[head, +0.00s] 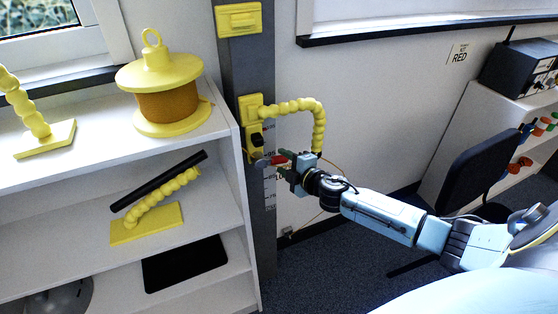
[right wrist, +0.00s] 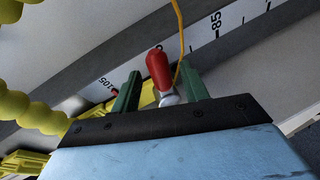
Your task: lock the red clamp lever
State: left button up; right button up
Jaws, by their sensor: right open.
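The red clamp lever (head: 279,160) sits low on the clamp on the grey upright post (head: 246,60), with a red knob on a metal stem. In the right wrist view the red knob (right wrist: 158,68) stands between my two green fingers. My right gripper (head: 288,163) is open around the lever, and it also shows in the right wrist view (right wrist: 160,78). A gap shows on each side of the knob there. The yellow clamp body (head: 251,108) is on the post above the lever. My left gripper is not in view.
A yellow jointed arm (head: 303,105) curves from the clamp just above my right gripper. A thin yellow cord (right wrist: 179,35) passes close to the fingers. White shelves (head: 215,180) with a yellow spool (head: 165,102) stand left of the post. Open floor (head: 330,265) lies below my right arm.

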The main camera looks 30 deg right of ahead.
jog(key=shift+x, duration=1.5)
grip_shut()
